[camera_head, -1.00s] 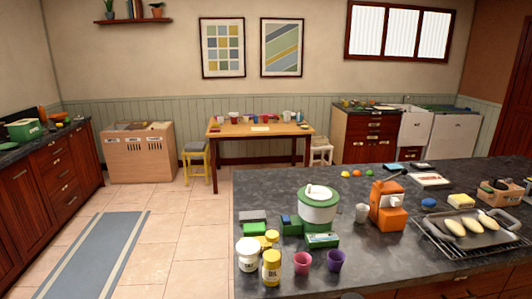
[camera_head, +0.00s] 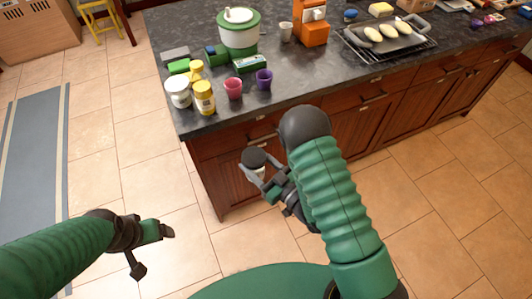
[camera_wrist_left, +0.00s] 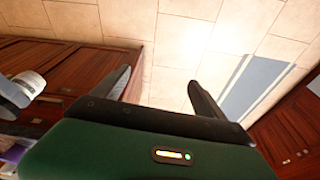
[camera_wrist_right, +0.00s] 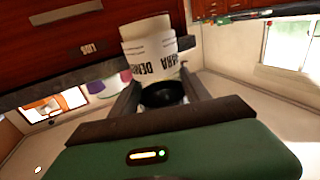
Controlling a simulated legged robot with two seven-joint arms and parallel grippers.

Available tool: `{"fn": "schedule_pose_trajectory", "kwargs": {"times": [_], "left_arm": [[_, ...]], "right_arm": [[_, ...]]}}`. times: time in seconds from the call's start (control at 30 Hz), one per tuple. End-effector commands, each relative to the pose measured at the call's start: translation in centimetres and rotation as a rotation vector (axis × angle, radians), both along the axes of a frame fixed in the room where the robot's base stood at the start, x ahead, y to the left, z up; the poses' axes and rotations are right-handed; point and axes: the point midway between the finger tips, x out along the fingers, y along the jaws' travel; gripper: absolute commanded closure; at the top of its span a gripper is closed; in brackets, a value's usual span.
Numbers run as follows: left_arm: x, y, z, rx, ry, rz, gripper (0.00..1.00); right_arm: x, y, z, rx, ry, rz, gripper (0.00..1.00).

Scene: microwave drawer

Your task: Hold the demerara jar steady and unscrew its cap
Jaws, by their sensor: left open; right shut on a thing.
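The demerara jar is off the counter, in front of the cabinets. In the head view its dark cap (camera_head: 253,157) is on top, with a little of the pale body below. The right wrist view shows its cream label (camera_wrist_right: 152,62) with upside-down lettering and the black cap (camera_wrist_right: 163,95) between the fingers. My right gripper (camera_head: 266,180) is shut on the jar; whether it grips cap or body is unclear. My left gripper (camera_head: 153,250) is open and empty, lower left, well apart from the jar. The left wrist view shows the jar (camera_wrist_left: 28,83) at its left edge.
The dark counter (camera_head: 300,80) is just beyond the jar, with cabinet doors below. Open tiled floor (camera_head: 160,185) lies between my arms.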

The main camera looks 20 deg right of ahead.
Motion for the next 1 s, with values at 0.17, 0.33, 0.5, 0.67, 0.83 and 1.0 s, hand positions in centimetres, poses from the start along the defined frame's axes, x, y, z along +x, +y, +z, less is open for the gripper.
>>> {"fn": "schedule_pose_trajectory", "kwargs": {"times": [0.17, 0.33, 0.5, 0.67, 0.83, 1.0], "left_arm": [[0.0, 0.0, 0.0, 0.0, 0.0, 0.0, 0.17], [0.0, 0.0, 0.0, 0.0, 0.0, 0.0, 0.17], [0.0, -0.1, 0.1, 0.004, 0.001, -0.018, 0.17], [1.7, -1.5, 0.4, 0.064, 0.028, -0.301, 0.17], [4.9, -5.4, 1.2, 0.179, 0.083, -0.966, 0.17], [7.6, -10.1, 2.4, 0.265, 0.112, -1.677, 0.17]], "right_arm": [[-1.0, 4.6, -1.1, -0.005, -0.002, 0.274, 1.0], [-2.0, 8.6, -2.1, -0.006, -0.001, 0.513, 1.0], [-2.5, 10.5, -2.5, -0.005, 0.002, 0.623, 1.0], [-2.5, 10.6, -2.6, -0.004, 0.004, 0.632, 1.0], [-2.5, 10.6, -2.6, -0.004, 0.004, 0.631, 1.0], [-2.5, 10.6, -2.5, -0.004, 0.003, 0.63, 1.0]]}}
